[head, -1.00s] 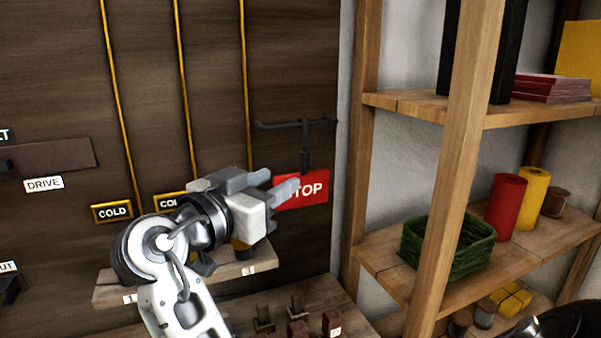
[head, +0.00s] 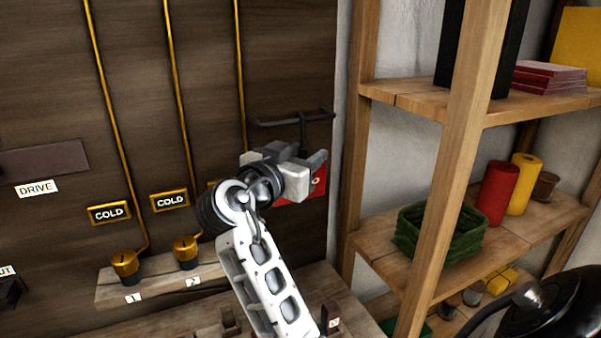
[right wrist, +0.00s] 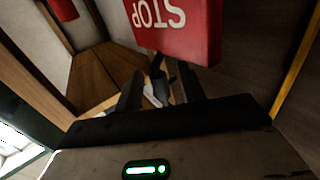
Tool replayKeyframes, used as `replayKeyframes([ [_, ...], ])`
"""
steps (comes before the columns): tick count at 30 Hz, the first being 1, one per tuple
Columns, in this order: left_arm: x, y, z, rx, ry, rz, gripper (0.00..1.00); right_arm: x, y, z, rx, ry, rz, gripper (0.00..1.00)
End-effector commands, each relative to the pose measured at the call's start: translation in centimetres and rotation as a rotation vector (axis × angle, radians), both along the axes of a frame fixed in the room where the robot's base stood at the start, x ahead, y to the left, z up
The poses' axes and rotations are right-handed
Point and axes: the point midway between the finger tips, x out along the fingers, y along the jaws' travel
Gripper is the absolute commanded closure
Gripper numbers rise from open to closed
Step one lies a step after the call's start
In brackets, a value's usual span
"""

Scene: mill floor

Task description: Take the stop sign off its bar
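The red stop sign (head: 318,184) hangs below a dark bar (head: 270,122) on the wooden wall, mostly hidden behind my right gripper (head: 312,158). In the right wrist view the sign (right wrist: 178,28) shows upside down, close to the camera. My right gripper's two dark fingers (right wrist: 160,90) stand apart, with a dark narrow piece, seemingly the sign's hanger, showing between or just beyond them. Whether they touch it I cannot tell. My left gripper is not in view.
A wooden shelf rack stands at the right, with a green basket (head: 444,236), a red roll (head: 497,193) and a yellow roll (head: 523,184). Gold pipes with COLD plates (head: 170,200) run down the wall. A small wooden ledge (head: 218,280) juts out below them.

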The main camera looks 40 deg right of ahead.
Motion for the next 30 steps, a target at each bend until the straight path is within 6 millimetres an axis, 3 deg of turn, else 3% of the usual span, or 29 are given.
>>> replayKeyframes([
  [3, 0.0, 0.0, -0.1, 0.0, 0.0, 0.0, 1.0, 0.0, 0.0, -0.1, 0.0, 0.001, 0.0, 0.63],
  [7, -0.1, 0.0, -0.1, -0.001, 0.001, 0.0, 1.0, 0.0, 0.0, 0.0, 0.0, 0.001, 0.0, 0.99],
  [20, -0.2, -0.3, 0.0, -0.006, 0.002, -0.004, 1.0, 0.0, 0.1, 0.4, 0.0, -0.001, 0.0, 1.0],
  [29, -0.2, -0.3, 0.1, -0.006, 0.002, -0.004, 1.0, 0.1, 0.4, 3.8, 0.002, -0.005, 0.004, 1.0],
  [30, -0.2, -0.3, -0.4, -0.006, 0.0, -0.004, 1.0, -0.1, 1.1, 3.3, 0.001, -0.001, 0.002, 1.0],
])
